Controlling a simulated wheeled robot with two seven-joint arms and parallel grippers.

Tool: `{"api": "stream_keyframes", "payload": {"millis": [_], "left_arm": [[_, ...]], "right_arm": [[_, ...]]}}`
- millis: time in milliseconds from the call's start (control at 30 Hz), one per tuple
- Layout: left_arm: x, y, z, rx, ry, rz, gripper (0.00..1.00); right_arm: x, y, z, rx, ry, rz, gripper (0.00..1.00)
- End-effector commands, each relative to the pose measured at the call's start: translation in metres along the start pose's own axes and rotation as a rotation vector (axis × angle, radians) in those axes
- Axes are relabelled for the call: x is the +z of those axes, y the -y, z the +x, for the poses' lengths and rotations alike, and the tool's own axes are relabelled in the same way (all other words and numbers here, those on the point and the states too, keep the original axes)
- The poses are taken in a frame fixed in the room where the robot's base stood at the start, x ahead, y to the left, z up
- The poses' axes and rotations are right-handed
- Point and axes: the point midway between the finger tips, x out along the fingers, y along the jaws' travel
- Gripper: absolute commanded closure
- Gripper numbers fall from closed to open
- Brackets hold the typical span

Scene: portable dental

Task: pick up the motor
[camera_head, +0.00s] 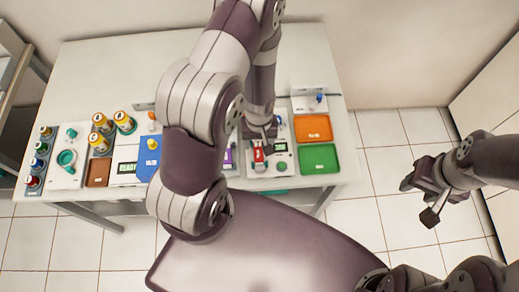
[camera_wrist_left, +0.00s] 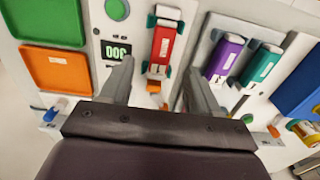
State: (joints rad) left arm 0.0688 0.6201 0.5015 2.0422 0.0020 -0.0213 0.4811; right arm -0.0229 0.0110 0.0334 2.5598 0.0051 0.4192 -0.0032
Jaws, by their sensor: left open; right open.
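Nothing in view is plainly labelled as the motor. A red part (camera_wrist_left: 163,45) with a white end sits in a holder with teal clamps on a white panel in the left wrist view. It also shows as a small red patch in the head view (camera_head: 258,155). My left gripper (camera_wrist_left: 161,68) is open. Its two fingers stand on either side of the red part in the picture, with no visible contact. In the head view the left gripper (camera_head: 261,130) is over the panel, partly hidden by my arm. My right gripper (camera_head: 422,198) is open and empty over the floor.
A green display (camera_wrist_left: 116,50) is left of the red part. A purple inhaler-like piece (camera_wrist_left: 223,57) and a teal one (camera_wrist_left: 261,66) are to its right. A green tray (camera_head: 318,158) and an orange tray (camera_head: 312,128) lie at the table's right end.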

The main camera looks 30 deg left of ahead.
Motion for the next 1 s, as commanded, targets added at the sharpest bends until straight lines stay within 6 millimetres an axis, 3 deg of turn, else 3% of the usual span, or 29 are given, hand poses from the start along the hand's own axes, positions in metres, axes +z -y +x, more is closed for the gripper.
{"api": "stream_keyframes", "payload": {"millis": [400, 633, 800, 833, 1000], "left_arm": [[-0.002, 0.0, 0.057, 0.0, 0.001, 0.001, 0.38], [-0.002, -0.001, 0.06, 0.001, -0.001, 0.002, 0.38], [-0.002, -0.001, 0.06, 0.0, -0.001, 0.002, 0.94], [-0.002, -0.001, 0.06, 0.0, -0.001, 0.002, 1.0], [-0.002, -0.001, 0.059, 0.001, -0.001, 0.002, 1.0]], "right_arm": [[-0.002, 0.0, -0.018, 0.0, 0.0, 0.0, 0.53], [-0.002, 0.0, -0.017, 0.0, 0.0, 0.0, 0.53], [-0.002, 0.0, -0.017, 0.0, 0.0, 0.0, 0.53], [-0.002, 0.0, -0.017, 0.0, 0.0, 0.0, 0.53], [-0.002, 0.0, -0.017, 0.0, 0.0, 0.0, 0.53]]}}
